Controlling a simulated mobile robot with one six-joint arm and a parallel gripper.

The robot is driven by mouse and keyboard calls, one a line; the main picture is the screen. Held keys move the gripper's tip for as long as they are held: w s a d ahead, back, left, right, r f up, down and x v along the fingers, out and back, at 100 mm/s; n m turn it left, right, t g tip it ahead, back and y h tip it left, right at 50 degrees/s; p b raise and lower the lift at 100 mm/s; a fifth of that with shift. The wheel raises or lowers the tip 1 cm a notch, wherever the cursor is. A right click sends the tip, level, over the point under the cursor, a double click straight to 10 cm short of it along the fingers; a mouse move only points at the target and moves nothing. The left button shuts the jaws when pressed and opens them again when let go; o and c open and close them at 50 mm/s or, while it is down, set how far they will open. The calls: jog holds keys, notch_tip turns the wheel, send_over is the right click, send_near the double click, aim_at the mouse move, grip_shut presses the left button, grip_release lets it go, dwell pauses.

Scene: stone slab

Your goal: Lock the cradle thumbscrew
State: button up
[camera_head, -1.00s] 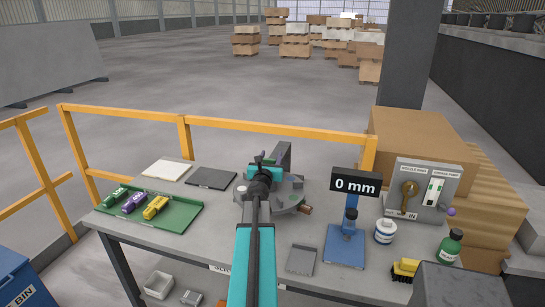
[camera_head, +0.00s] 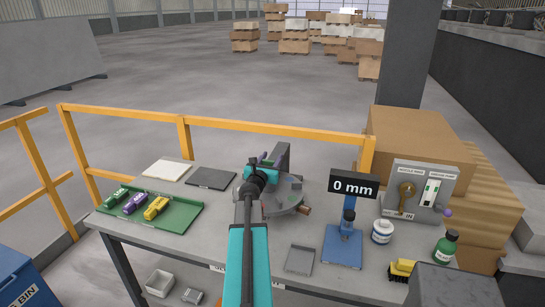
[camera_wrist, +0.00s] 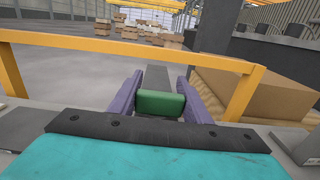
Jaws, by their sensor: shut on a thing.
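The cradle (camera_head: 292,196) is a grey round base with an upright grey plate (camera_head: 283,155), near the back middle of the bench. My gripper (camera_head: 262,160) is over its left side, partly hidden by my own arm in the head view. In the wrist view its two purple fingers (camera_wrist: 160,104) are shut on a green block-like piece (camera_wrist: 160,103), with a grey upright strip behind it. I cannot tell whether this green piece is the thumbscrew's head. A copper-brown knob (camera_head: 304,210) sticks out at the cradle's right front.
A green tray (camera_head: 180,222) with several coloured pieces lies left. A dark pad (camera_head: 211,178) lies beside the cradle. A blue gauge stand (camera_head: 343,248) with a "0 mm" display and a white bottle (camera_head: 382,232) stand right. A yellow railing (camera_head: 270,129) runs behind.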

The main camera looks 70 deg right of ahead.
jog(key=o, duration=1)
jog(key=shift+w, duration=0.1)
jog(key=shift+o, duration=0.2)
jog(key=shift+a, duration=0.15)
